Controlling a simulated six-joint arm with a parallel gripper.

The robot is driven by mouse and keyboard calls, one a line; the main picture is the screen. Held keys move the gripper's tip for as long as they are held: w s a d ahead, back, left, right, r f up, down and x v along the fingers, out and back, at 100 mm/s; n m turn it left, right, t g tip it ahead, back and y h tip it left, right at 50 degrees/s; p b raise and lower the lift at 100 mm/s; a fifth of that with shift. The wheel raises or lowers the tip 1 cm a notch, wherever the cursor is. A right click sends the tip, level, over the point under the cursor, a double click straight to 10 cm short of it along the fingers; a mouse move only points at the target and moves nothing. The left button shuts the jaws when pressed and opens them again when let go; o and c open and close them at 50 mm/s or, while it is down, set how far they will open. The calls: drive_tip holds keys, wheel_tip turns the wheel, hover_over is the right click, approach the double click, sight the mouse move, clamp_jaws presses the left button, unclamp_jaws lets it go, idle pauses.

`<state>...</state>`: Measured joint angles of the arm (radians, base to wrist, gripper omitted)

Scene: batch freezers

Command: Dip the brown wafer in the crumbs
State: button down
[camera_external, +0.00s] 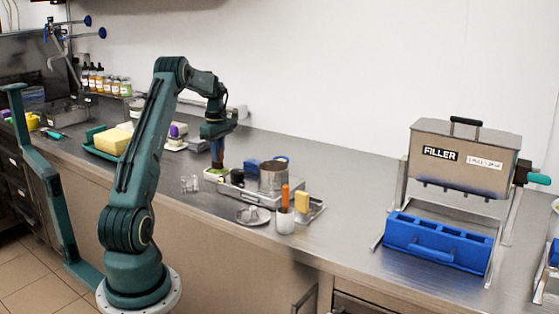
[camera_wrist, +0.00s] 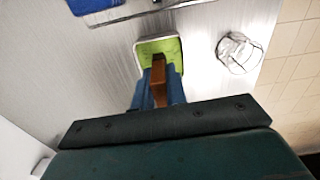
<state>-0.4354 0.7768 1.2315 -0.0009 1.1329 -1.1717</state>
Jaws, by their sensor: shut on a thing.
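My gripper (camera_external: 217,157) points down over the worktop in the external view. In the wrist view its blue fingers (camera_wrist: 160,92) are shut on the brown wafer (camera_wrist: 159,68), whose free end reaches out past the fingertips. The wafer's far end overlaps the small white-rimmed dish (camera_wrist: 141,42) of green crumbs (camera_wrist: 172,47). In the external view the green crumbs (camera_external: 220,171) show right below the fingers. I cannot tell whether the wafer touches the crumbs.

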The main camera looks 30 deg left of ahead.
drive_tip(key=shift+f, duration=1.1)
drive_tip(key=shift+r, duration=0.1)
idle(0.7)
drive_tip(key=shift+r, duration=2.7)
